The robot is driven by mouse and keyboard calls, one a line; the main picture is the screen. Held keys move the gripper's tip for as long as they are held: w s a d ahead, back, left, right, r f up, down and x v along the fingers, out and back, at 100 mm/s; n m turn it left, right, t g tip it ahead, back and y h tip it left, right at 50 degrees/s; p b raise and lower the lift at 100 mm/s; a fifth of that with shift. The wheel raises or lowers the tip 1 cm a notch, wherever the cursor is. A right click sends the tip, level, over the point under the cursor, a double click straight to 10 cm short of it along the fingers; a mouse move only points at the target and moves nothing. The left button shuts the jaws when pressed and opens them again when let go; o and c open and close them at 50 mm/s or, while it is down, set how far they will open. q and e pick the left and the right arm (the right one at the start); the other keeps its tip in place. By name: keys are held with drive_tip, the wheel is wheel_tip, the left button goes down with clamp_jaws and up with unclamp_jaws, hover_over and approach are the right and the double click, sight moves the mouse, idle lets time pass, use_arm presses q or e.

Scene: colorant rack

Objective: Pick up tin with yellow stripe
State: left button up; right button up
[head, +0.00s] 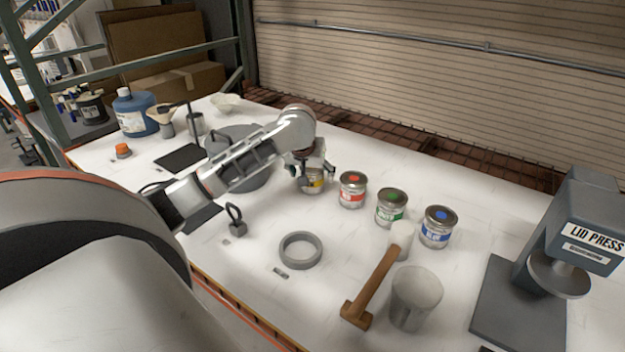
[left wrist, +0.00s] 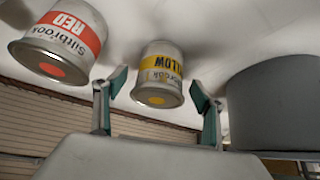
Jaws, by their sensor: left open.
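The tin with the yellow stripe (head: 313,184) stands on the white table, partly hidden behind my left gripper in the head view. In the left wrist view the yellow-striped tin (left wrist: 158,75) appears upside down, between and beyond the two fingertips. My left gripper (head: 310,172) is open, its fingers spread to either side of the tin; the left wrist view shows both fingers (left wrist: 158,92) with a gap around it. I cannot tell whether either finger touches it. My right gripper is not in view.
A red-striped tin (head: 352,190) stands close right of the yellow one, then green (head: 391,208) and blue (head: 438,227) tins. A large grey pot (head: 250,175) is close on the left. A grey ring (head: 301,250), a mallet (head: 371,288) and a lid press (head: 560,262) are nearer.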

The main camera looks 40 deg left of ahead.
use_arm(q)
drive_tip(key=shift+x, duration=1.2)
drive_tip(key=shift+r, duration=0.1)
drive_tip(key=c, duration=1.8)
drive_tip(key=shift+r, duration=0.15)
drive_tip(key=shift+r, duration=9.75)
drive_tip(key=shift+a, duration=0.1)
